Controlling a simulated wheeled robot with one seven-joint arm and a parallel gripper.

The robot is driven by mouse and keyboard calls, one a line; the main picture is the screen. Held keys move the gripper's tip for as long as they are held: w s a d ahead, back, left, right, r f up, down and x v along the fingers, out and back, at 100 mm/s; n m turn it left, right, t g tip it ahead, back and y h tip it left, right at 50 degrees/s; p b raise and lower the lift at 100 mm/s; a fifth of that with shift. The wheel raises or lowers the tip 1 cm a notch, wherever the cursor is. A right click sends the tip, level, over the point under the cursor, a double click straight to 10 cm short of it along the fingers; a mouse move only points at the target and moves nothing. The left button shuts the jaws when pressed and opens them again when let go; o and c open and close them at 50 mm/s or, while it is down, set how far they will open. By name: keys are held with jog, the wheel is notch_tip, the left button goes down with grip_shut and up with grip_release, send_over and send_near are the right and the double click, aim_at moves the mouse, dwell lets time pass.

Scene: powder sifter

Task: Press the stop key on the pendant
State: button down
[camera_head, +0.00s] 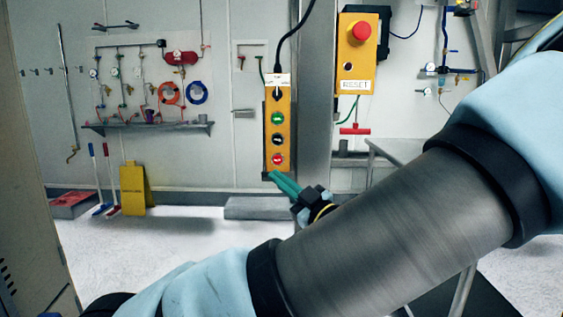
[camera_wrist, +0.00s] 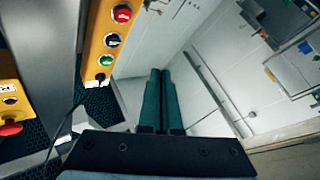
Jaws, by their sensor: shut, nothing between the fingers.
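The yellow pendant (camera_head: 268,135) hangs upright on a black cable in the head view. In the wrist view the pendant (camera_wrist: 94,57) is at the upper left, with the red key (camera_wrist: 122,13) near the top edge. The gripper (camera_wrist: 160,72) appears beside it, apart in the picture.
A yellow reset box (camera_head: 350,65) with a red mushroom button (camera_head: 361,31) is mounted right of the pendant, past a grey post (camera_head: 316,100). A wall shelf (camera_head: 150,126) and a yellow floor sign (camera_head: 136,188) stand at left. My arm covers the lower right.

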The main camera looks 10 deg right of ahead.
aim_at(278, 160)
jog(key=shift+w, duration=0.1)
jog(key=shift+w+d+b, duration=0.25)
jog(key=shift+w, duration=1.2)
jog(key=shift+w+d+b, duration=0.3)
jog(key=shift+w, duration=1.1)
jog(key=shift+w+d+b, duration=0.25)
jog(key=shift+w, duration=1.2)
jog(key=shift+w, duration=0.1)
jog(key=shift+w+d, duration=0.1)
jog(key=shift+w, duration=0.2)
